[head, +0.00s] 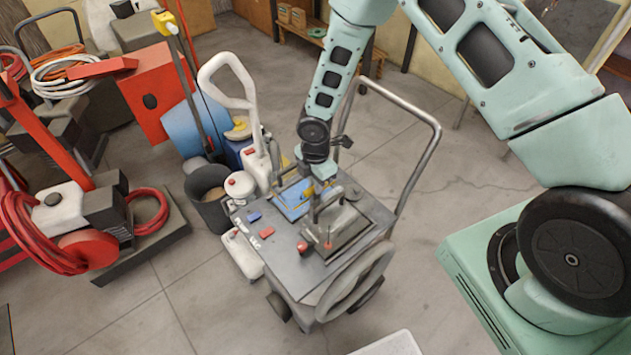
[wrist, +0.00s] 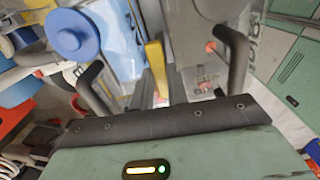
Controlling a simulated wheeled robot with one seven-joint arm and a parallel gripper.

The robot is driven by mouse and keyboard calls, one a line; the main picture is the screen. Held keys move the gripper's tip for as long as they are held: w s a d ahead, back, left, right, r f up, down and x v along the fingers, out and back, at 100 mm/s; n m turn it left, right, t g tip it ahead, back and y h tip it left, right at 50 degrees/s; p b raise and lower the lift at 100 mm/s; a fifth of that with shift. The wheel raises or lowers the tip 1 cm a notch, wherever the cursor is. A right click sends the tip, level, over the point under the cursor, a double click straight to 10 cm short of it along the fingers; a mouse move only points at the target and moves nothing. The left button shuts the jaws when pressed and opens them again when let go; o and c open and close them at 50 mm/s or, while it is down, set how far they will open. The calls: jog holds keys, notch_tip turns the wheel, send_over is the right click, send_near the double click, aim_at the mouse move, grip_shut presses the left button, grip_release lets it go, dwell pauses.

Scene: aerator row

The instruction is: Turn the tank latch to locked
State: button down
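My gripper (wrist: 156,58) is open, its two dark fingers wide apart in the wrist view. A yellow lever-like bar (wrist: 156,68) shows between them, and I see no contact with either finger. I cannot tell for certain whether this bar is the tank latch. In the head view my gripper (head: 322,192) hangs over the top of a grey wheeled cart (head: 290,262), by a blue panel (head: 291,205) and a grey lidded box (head: 345,235). A red-tipped part (head: 328,244) stands at the box; a red knob (wrist: 210,47) shows by the right finger in the wrist view.
A blue round cap (wrist: 72,35) is left of the fingers. The cart's tall metal handle (head: 425,165) rises behind and right of my gripper. A white container with a looped handle (head: 240,104) and a dark bucket (head: 209,194) stand left.

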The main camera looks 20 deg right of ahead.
jog(key=shift+f+m+b, duration=0.1)
jog(key=shift+m+b, duration=0.25)
jog(key=shift+m, duration=0.05)
jog(key=m+b, duration=0.2)
jog(key=shift+m, duration=0.4)
jog(key=m+b, duration=0.3)
jog(key=m, duration=0.2)
jog(key=shift+m, duration=0.3)
jog(key=m+b, duration=0.1)
jog(key=m, duration=0.3)
jog(key=shift+b, duration=0.4)
jog(key=shift+m+b, duration=0.6)
jog(key=shift+m, duration=1.4)
jog(key=c, duration=1.4)
grip_release()
jog(key=shift+o, duration=0.2)
jog(key=shift+r, duration=0.25)
